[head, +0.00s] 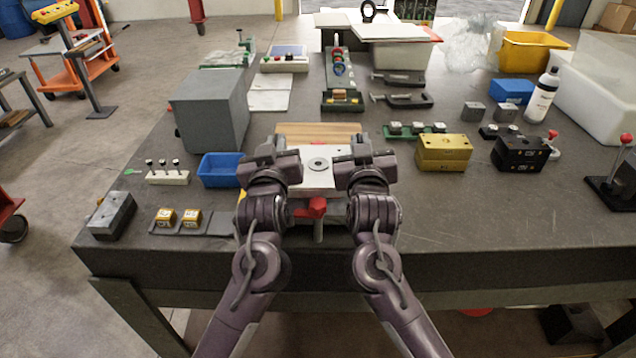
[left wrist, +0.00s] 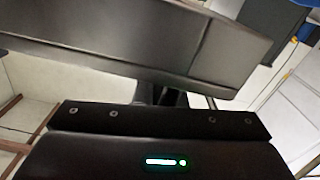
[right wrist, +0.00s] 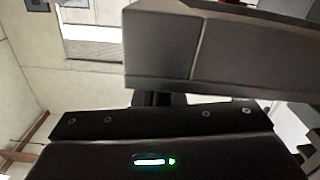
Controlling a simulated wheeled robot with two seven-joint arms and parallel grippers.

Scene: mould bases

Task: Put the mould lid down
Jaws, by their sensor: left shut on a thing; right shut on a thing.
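The mould lid is a pale metal plate (head: 318,178) with a dark-centred ring on top, in the middle near the table's front edge. My left gripper (head: 280,163) is shut on its left side. My right gripper (head: 357,163) is shut on its right side. The lid looks about level. What lies directly under it is mostly hidden by the lid and my grippers, so I cannot tell whether it touches anything below. Each wrist view shows a large grey surface close up, without clear fingertips.
A red knob (head: 317,207) shows below the lid. A wooden board (head: 345,131) lies behind it. A blue bin (head: 218,170) and large grey block (head: 211,108) stand left. A yellow block (head: 444,152) and black block (head: 520,154) stand right. The front right tabletop is clear.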

